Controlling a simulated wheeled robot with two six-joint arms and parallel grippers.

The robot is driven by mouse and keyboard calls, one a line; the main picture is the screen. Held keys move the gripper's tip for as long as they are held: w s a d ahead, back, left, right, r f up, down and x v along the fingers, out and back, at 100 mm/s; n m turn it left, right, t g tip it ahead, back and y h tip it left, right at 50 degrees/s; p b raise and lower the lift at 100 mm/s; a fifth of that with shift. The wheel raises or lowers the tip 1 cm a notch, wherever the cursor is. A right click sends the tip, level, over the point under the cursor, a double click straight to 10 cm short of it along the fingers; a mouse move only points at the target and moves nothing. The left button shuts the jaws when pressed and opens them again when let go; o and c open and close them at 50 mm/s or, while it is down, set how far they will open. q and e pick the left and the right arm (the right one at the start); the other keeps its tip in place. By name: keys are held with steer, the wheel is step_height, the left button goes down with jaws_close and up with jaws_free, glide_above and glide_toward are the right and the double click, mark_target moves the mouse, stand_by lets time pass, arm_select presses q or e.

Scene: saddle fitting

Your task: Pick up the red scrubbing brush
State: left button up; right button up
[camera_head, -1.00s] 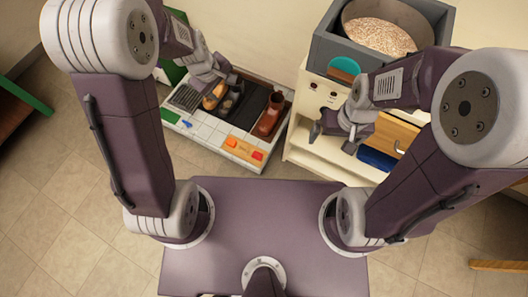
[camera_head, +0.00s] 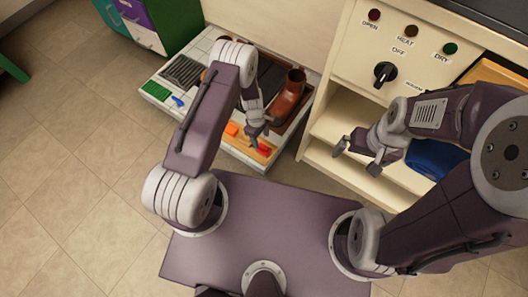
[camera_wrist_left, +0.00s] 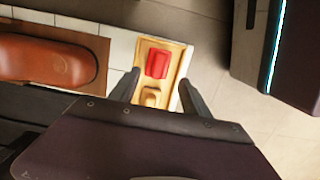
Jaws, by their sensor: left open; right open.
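The red scrubbing brush (camera_head: 264,149) is a small red block at the right end of a shallow wooden tray. It also shows in the left wrist view (camera_wrist_left: 157,62), between and just beyond my finger tips. My left gripper (camera_head: 256,127) is open and empty, above the tray close to the red brush, apart from it as far as I can tell; its two fingers show in the wrist view (camera_wrist_left: 160,88). My right gripper (camera_head: 362,153) is open and empty in front of the cream cabinet.
An orange block (camera_head: 231,129) and a tan block (camera_wrist_left: 151,97) share the wooden tray. A blue brush-like thing (camera_head: 178,101) lies left. The cream cabinet (camera_head: 335,115) stands right of the bench.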

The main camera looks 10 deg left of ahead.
mark_target(263, 146)
arm_select(q)
steer(key=f+b, duration=0.1)
steer(key=f, duration=0.1)
steer(key=f+b, duration=0.2)
steer(key=shift+s+d, duration=0.1)
steer(key=shift+d, duration=0.1)
steer(key=shift+r, duration=0.1)
steer(key=f+b, duration=0.4)
steer(key=f, duration=0.1)
steer(key=shift+d+f+b, duration=0.15)
steer(key=shift+d+b, duration=0.2)
steer(key=shift+b, duration=0.05)
steer(key=shift+r, duration=0.2)
jaws_close()
steer(key=shift+r+p, duration=0.15)
steer(key=shift+p, duration=0.25)
steer(key=r+p, duration=0.2)
steer(key=d+r+p, duration=0.1)
steer(key=r+p, duration=0.1)
steer(key=r, duration=0.1)
steer(key=shift+s+r, duration=0.1)
steer(key=shift+s, duration=0.05)
steer(key=s+d+r+p, duration=0.3)
steer(key=d+r+p, duration=0.2)
steer(key=d, duration=0.5)
steer(key=shift+s+r+p, duration=0.25)
steer(key=shift+s+p, duration=0.1)
steer(key=shift+p, duration=0.15)
